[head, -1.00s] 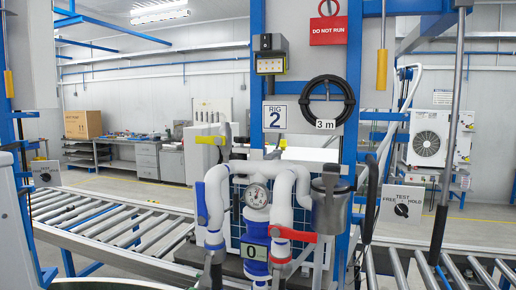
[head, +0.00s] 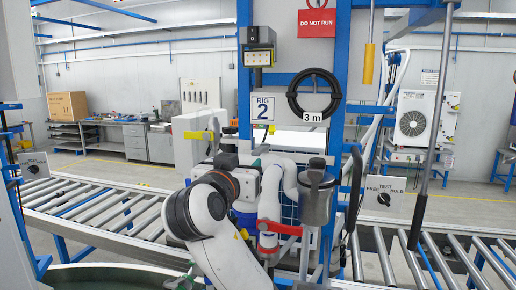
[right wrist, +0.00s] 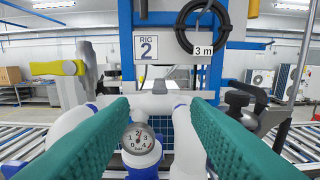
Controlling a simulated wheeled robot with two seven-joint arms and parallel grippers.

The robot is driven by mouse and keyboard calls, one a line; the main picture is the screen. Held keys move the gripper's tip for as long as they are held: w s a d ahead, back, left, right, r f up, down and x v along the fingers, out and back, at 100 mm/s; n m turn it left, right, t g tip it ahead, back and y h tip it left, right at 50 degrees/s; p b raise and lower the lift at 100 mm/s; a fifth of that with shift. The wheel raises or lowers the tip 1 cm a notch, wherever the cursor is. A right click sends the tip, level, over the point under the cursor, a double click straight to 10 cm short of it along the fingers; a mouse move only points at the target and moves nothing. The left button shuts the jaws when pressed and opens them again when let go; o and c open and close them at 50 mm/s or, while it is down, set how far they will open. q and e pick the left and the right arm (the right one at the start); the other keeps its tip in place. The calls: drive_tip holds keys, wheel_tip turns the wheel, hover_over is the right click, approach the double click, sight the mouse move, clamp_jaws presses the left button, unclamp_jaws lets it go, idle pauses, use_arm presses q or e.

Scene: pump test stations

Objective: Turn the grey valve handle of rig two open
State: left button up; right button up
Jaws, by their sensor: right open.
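The grey valve handle (head: 217,129) of rig two stands upright next to a yellow piece (head: 200,135), above my right arm in the head view. In the right wrist view the grey handle (right wrist: 89,65) is at the left, outside and beyond the left finger. My right gripper (right wrist: 160,101) is open, with two green fingers spread and nothing between their tips. The fingers point toward rig two, above the white pipes and the pressure gauge (right wrist: 138,139). My arm hides the gauge and blue lever in the head view. My left gripper is not in view.
The rig sign (head: 263,108) and a black hose coil (head: 314,94) are above. Roller conveyors (head: 90,212) run on both sides.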

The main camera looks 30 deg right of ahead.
sight(257, 151)
drive_tip(key=p+x, duration=0.5)
drive_tip(key=x, duration=0.5)
drive_tip(key=shift+w+d+r+p, duration=0.15)
drive_tip(key=shift+r+p, duration=0.05)
drive_tip(key=shift+p, duration=0.2)
drive_tip(key=shift+w+d+f, duration=0.25)
drive_tip(key=shift+w+d, duration=0.25)
drive_tip(key=shift+w, duration=0.05)
drive_tip(key=shift+c, duration=0.3)
clamp_jaws()
